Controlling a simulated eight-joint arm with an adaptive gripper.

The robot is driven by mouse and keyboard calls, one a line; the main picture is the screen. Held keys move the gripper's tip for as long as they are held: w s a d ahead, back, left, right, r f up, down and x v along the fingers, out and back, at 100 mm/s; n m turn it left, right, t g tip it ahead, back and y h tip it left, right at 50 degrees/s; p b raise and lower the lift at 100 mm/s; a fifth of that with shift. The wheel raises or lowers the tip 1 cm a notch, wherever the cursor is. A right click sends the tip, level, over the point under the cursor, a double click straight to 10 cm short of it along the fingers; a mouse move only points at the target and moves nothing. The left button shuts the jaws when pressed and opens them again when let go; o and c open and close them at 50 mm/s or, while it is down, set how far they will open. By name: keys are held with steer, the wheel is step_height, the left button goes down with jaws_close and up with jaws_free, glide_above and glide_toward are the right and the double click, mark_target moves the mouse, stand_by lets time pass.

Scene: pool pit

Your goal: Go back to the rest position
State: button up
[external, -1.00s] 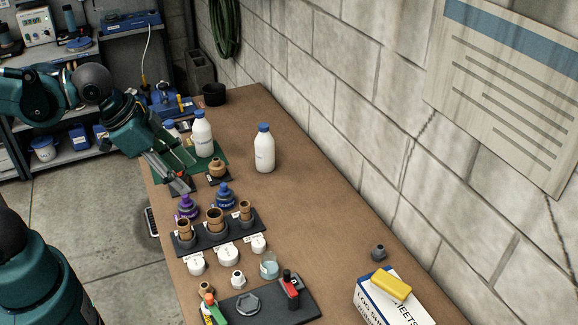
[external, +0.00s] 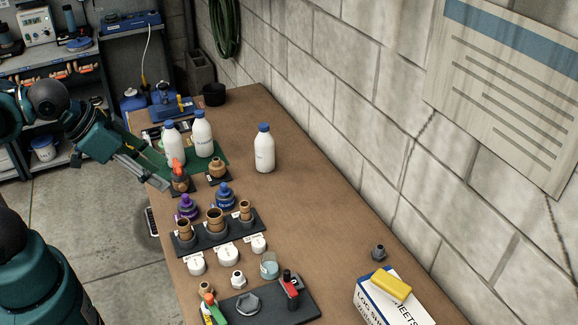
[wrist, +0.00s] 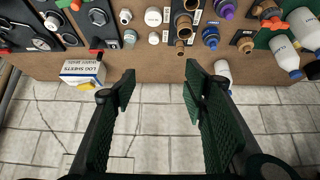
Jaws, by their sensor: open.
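My gripper (external: 160,183) is off the left edge of the wooden bench (external: 300,210) in the external view, beside an orange-topped fitting (external: 179,176). In the wrist view my gripper (wrist: 162,95) has its two dark green fingers spread wide. Nothing is between them except the wall's blocks behind. No held object shows.
White bottles with blue caps (external: 203,135) stand on a green mat near my gripper, and another bottle (external: 264,150) stands apart. A black fitting rack (external: 218,240), purple and blue fittings, and a log-sheets box (external: 375,305) are along the bench.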

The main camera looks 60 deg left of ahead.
step_height(320, 180, down, 6)
steer(key=b, duration=0.6)
steer(key=shift+f, duration=0.2)
stand_by(1.0)
